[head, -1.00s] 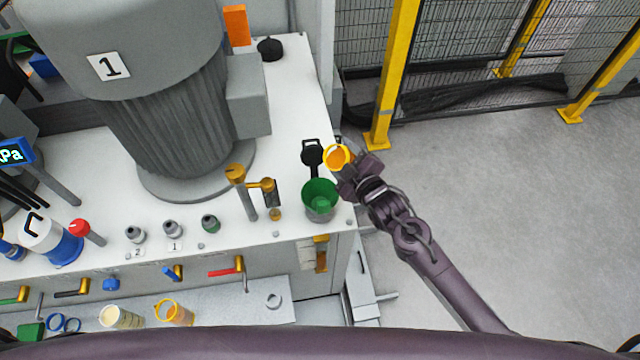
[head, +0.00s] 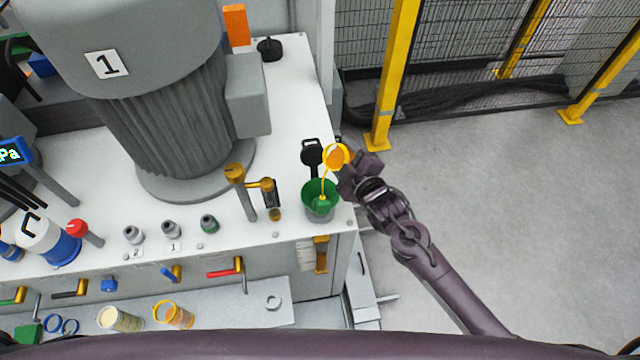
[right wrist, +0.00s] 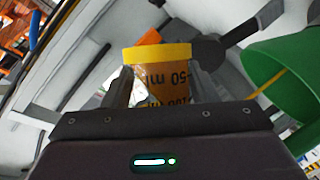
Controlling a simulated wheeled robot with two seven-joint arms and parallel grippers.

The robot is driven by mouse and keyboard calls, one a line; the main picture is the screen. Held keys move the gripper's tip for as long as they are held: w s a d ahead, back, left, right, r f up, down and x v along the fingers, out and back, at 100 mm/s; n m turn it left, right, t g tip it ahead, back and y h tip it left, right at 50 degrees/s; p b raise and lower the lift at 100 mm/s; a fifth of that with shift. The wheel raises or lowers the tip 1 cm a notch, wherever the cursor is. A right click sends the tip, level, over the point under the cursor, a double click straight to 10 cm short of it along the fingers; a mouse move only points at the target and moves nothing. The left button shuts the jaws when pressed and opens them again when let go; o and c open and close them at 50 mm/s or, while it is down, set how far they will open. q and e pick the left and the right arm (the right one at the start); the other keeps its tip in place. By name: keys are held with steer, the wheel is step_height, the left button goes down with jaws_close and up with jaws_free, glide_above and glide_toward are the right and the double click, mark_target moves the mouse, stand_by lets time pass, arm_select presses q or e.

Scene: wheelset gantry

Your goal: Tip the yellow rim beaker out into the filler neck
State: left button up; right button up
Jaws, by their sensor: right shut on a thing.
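The yellow rim beaker (head: 337,155) is held by my right gripper (head: 352,168), which is shut on it. The beaker is tilted, and a thin yellow-orange stream runs from its rim down into the green filler neck funnel (head: 320,188). In the right wrist view the beaker (right wrist: 165,82) sits between the fingers, with orange liquid and volume marks showing. The green funnel (right wrist: 290,75) is at the right there, with the stream reaching it. My left gripper is not in view.
A black cap (head: 312,150) lies beside the funnel. A brass-handled valve (head: 240,185) stands to its left, near the big grey motor (head: 170,120). Another yellow-rimmed beaker (head: 175,314) and a cream one (head: 120,318) rest on the front shelf. Open floor lies to the right.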

mark_target(338, 155)
steer(key=shift+s+r+n+t+b, duration=0.1)
steer(key=shift+r+n+t+b, duration=0.35)
steer(key=shift+n+b, duration=0.35)
steer(key=shift+r+n+t+b, duration=0.4)
steer(key=shift+n+b, duration=0.25)
steer(key=shift+n, duration=0.15)
stand_by(1.6)
steer(key=shift+s+a+r+n+t, duration=0.25)
steer(key=shift+s+a+r+n, duration=0.15)
steer(key=shift+s+a+n, duration=0.3)
stand_by(0.7)
steer(key=shift+a+r+n+t+b, duration=0.1)
steer(key=shift+r+n+t+b, duration=0.15)
steer(key=shift+n, duration=0.4)
steer(key=shift+a+r+n+t+b, duration=0.1)
steer(key=shift+r+n+t+b, duration=0.15)
steer(key=shift+n, duration=0.4)
stand_by(0.7)
steer(key=shift+d, duration=0.1)
